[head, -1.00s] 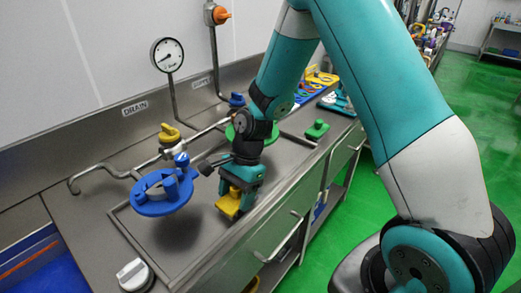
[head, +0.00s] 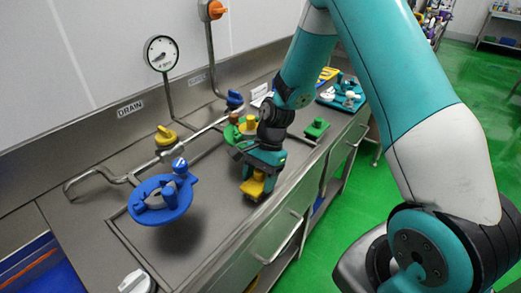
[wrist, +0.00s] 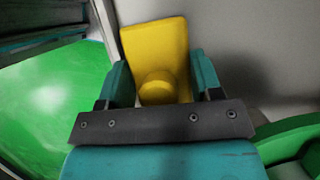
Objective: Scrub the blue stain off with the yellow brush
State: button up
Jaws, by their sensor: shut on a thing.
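My gripper (head: 260,174) is shut on the yellow brush (head: 253,189), low over the steel counter (head: 215,225) near its front edge. I cannot tell whether the brush touches the surface. In the wrist view, the brush (wrist: 157,45) sits between the two teal fingers of my gripper (wrist: 160,78), its rounded knob towards the palm. I cannot make out a blue stain in either view; my arm and gripper hide part of the counter.
A blue round fixture (head: 160,212) stands left of my gripper. A green brush-like block (head: 316,127) lies to the right, and a green round piece (head: 232,133) stands behind. Pipes with a yellow valve knob (head: 165,135) run along the back. Bare counter lies between.

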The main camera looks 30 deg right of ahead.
aim_at(260, 172)
notch_tip(260, 172, up, 2)
jog(key=shift+d+r+p, duration=0.1)
jog(key=shift+r+p, duration=0.15)
jog(key=shift+p, duration=0.1)
jog(key=shift+s+r+p, duration=0.2)
jog(key=shift+r+p, duration=0.15)
jog(key=shift+w+r+p, duration=0.15)
jog(key=shift+r+p, duration=0.2)
jog(key=shift+p, duration=0.05)
notch_tip(260, 172, up, 4)
jog(key=p, duration=0.4)
